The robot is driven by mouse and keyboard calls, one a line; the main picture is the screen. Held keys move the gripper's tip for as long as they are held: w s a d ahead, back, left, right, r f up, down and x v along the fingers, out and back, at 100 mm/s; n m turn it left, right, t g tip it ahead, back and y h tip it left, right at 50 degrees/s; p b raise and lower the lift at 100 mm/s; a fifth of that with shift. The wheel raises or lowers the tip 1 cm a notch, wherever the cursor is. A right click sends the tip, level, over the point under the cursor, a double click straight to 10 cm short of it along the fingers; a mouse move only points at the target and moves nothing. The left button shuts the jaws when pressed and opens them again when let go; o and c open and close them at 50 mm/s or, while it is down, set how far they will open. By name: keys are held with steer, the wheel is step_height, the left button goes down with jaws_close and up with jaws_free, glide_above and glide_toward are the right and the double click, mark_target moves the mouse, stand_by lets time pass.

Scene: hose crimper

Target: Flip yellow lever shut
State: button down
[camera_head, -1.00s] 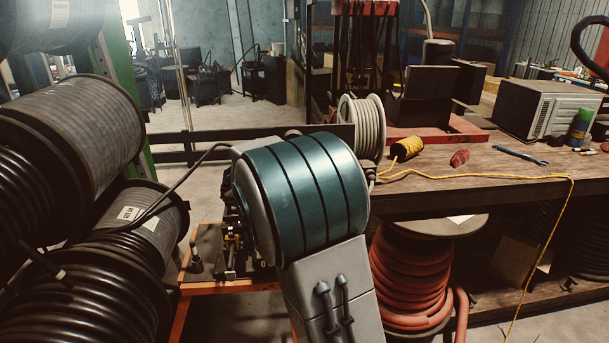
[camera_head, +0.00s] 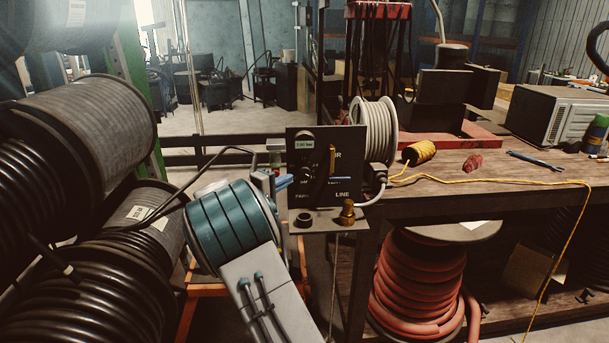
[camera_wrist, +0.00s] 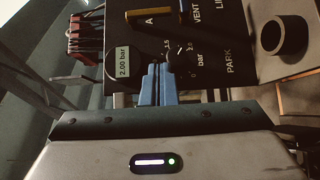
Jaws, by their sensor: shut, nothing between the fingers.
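The yellow lever (camera_head: 332,160) stands upright on the face of a black control panel (camera_head: 308,174), beside the partly hidden "AIR" lettering. In the wrist view, which is turned sideways, the lever (camera_wrist: 148,13) lies across the top edge near the letter A. My gripper (camera_head: 285,181) is at the left side of the panel, with blue fingers shut and empty. In the wrist view my gripper (camera_wrist: 162,68) points at the panel near the bar scale, below the lever in the picture. Whether the fingertips touch the panel I cannot tell.
A gauge display (camera_wrist: 123,63) reads 2.00 bar. A shelf under the panel carries a black ring (camera_head: 304,219) and a brass fitting (camera_head: 347,212). A white hose reel (camera_head: 374,133) stands behind on the workbench (camera_head: 480,190). Black hose reels (camera_head: 80,240) crowd the left.

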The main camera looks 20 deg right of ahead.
mark_target(305, 170)
steer(key=p+x, duration=0.2)
steer(key=x, duration=0.6)
steer(key=shift+d, duration=0.25)
steer(key=d, duration=0.1)
steer(key=d+p, duration=0.1)
steer(key=d, duration=0.2)
steer(key=shift+s+d, duration=0.3)
steer(key=shift+f+b, duration=0.25)
steer(key=shift+b, duration=0.05)
